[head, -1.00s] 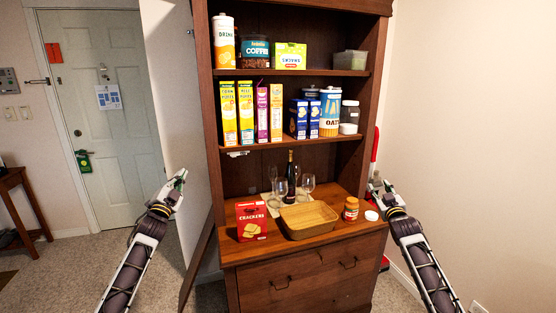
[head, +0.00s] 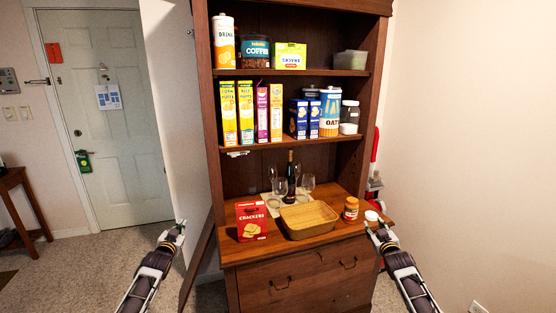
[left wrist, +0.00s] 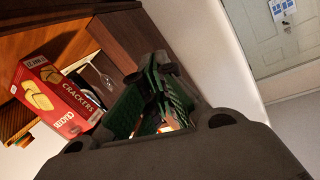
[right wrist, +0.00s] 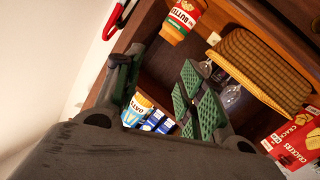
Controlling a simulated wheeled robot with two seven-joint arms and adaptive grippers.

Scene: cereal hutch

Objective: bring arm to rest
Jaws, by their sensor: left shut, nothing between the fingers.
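My left gripper (head: 178,230) is left of the hutch, level with its lower part and apart from it. In the left wrist view its green-padded fingers (left wrist: 160,100) are together and empty. My right gripper (head: 378,229) is at the right end of the hutch counter (head: 345,225). In the right wrist view its fingers (right wrist: 160,95) stand apart with nothing held between them.
On the counter are a red crackers box (head: 251,222), a wooden basket (head: 309,218), a peanut butter jar (head: 351,209), a dark bottle (head: 290,178) and glasses. Cereal boxes (head: 246,112) and other groceries fill the shelves. Floor (head: 110,265) is clear on the left.

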